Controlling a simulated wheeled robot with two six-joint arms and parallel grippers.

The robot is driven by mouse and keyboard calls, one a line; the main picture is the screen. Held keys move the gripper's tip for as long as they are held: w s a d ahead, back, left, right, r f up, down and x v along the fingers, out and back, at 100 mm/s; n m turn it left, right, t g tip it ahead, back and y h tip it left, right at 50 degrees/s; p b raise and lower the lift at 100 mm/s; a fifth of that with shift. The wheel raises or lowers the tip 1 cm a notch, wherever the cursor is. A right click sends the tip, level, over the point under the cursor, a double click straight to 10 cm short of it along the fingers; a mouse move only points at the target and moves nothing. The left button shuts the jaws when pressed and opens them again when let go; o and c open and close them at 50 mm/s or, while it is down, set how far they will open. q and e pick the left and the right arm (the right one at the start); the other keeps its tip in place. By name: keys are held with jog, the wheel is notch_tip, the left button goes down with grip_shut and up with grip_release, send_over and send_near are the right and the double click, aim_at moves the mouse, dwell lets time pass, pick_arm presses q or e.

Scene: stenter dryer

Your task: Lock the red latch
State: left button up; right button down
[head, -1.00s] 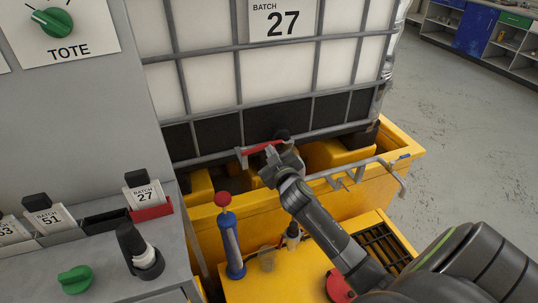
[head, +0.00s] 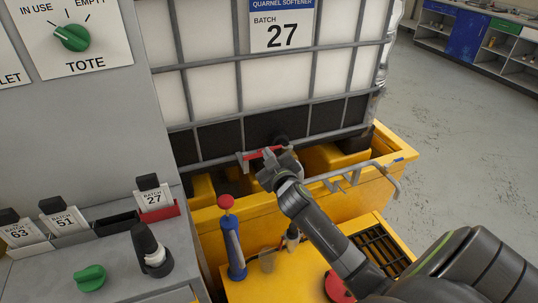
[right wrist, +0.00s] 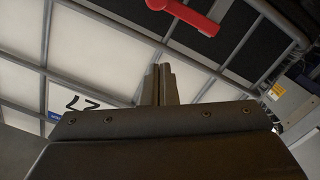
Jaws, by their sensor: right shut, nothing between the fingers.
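The red latch (head: 262,153) is a short bar low on the front of the caged white tote (head: 225,91), just above the yellow base. It lies nearly level, with its right part partly hidden by my gripper. My right gripper (head: 270,160) is shut and empty, close in front of the latch's right part; I cannot tell whether they touch. In the right wrist view the red latch (right wrist: 185,14) shows at the top, beyond and to the right of the shut fingertips (right wrist: 162,72). My left gripper is not in view.
The yellow base (head: 400,161) has a grey bar (head: 345,177) along its front right. A blue tool with a red knob (head: 231,240) stands left of my arm. A grey panel and counter with batch tags (head: 152,195) and a green knob (head: 91,278) fill the left. Open floor lies right.

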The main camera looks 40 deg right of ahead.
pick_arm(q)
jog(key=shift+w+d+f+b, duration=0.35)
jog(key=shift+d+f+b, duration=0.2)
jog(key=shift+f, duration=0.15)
pick_arm(e)
jog(key=v, duration=0.8)
jog(key=shift+d+f, duration=0.25)
jog(key=shift+d, duration=0.05)
jog(key=shift+f, duration=0.1)
